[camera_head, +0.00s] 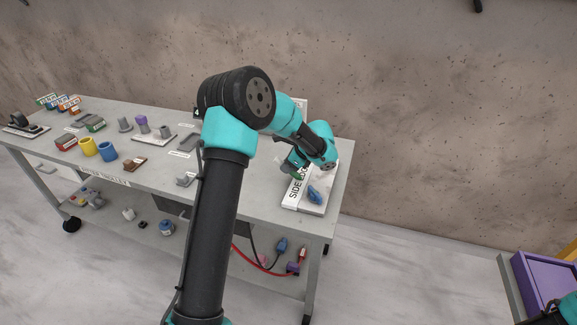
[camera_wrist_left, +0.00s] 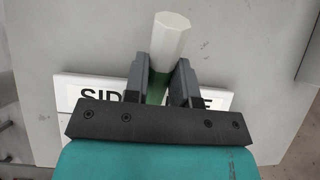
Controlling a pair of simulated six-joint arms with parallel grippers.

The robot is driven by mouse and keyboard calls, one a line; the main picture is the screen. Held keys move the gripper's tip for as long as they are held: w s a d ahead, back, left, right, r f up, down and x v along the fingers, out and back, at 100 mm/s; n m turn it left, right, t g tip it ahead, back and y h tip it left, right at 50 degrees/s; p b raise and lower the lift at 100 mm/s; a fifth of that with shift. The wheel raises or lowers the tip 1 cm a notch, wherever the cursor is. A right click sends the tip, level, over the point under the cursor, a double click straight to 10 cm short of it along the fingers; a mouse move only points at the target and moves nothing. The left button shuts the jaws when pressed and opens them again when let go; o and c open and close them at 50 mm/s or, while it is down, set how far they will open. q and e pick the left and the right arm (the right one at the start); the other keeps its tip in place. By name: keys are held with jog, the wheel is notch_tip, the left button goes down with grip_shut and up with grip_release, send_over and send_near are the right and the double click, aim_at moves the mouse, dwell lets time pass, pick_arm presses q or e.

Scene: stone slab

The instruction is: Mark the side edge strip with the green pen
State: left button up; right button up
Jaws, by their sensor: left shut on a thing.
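The side edge strip (camera_head: 294,190) is a white strip with black lettering at the right end of the table. It also shows in the wrist view (camera_wrist_left: 68,82), with the middle of its lettering hidden behind my gripper. My left gripper (camera_wrist_left: 162,76) is shut on the green pen (camera_wrist_left: 173,34), which has a pale faceted body and a green part between the fingers. In the head view my left gripper (camera_head: 291,168) is small and partly hidden, over the strip's far part. Whether the pen's tip touches the strip is hidden.
A blue object (camera_head: 315,194) lies on a pale board beside the strip. Yellow (camera_head: 88,147) and blue (camera_head: 107,151) cups and several small parts stand farther left on the table (camera_head: 235,178). A purple bin (camera_head: 545,280) is at the lower right.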

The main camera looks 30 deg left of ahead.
pick_arm(q)
jog(key=shift+s+a, duration=0.2)
jog(key=shift+a, duration=0.4)
jog(key=shift+s+a, duration=0.15)
jog(key=shift+a, duration=0.4)
dwell(2.3)
jog(key=shift+r, duration=3.5)
jog(key=d+f+n+g, duration=0.1)
jog(key=d+n, duration=0.1)
jog(key=d, duration=0.2)
jog(key=d+f+n+g+h, duration=0.1)
jog(key=d+n, duration=0.1)
jog(key=d, duration=0.1)
jog(key=d+f+n+g, duration=0.1)
jog(key=d, duration=0.3)
jog(key=shift+s+d+f+n+h, duration=0.1)
jog(key=shift+d+f+n+h, duration=0.05)
jog(key=shift+d+n+h, duration=0.2)
jog(key=s+d+f+n+g+h, duration=0.2)
jog(key=d+n, duration=0.4)
jog(key=d, duration=0.7)
jog(key=shift+s+d+h, duration=0.15)
jog(key=shift+s+h, duration=0.05)
jog(key=shift+h, duration=0.25)
jog(key=shift+r, duration=0.1)
